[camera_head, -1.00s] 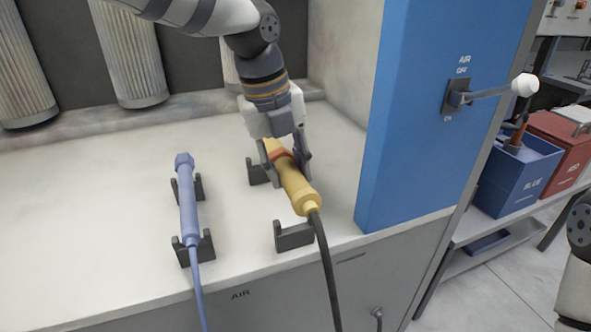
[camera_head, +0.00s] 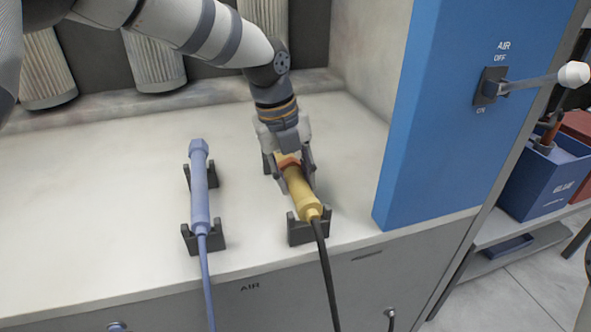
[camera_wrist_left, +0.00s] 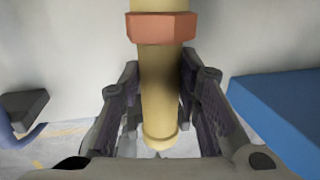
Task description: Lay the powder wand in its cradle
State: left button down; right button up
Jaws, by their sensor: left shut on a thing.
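The powder wand (camera_head: 301,193) is yellow with an orange-red collar and a black cable at its near end. My left gripper (camera_head: 293,178) is shut on it from above, one finger on each side. The wand lies along its cradle, two dark brackets; its near end is at the front bracket (camera_head: 301,235), and its far part is by the rear bracket (camera_head: 267,164), mostly hidden by the gripper. I cannot tell if it rests fully in both. In the left wrist view the wand (camera_wrist_left: 158,75) runs between the fingers. My right gripper is out of view.
A blue wand (camera_head: 199,190) lies in its own brackets to the left, its hose hanging over the bench front. A blue panel (camera_head: 445,110) with an air lever (camera_head: 535,82) stands close on the right. The bench top (camera_head: 100,200) is clear at left.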

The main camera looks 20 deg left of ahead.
pick_arm(q)
jog(key=shift+r, duration=0.1)
jog(key=c, duration=1.1)
grip_release()
jog(key=v, duration=1.2)
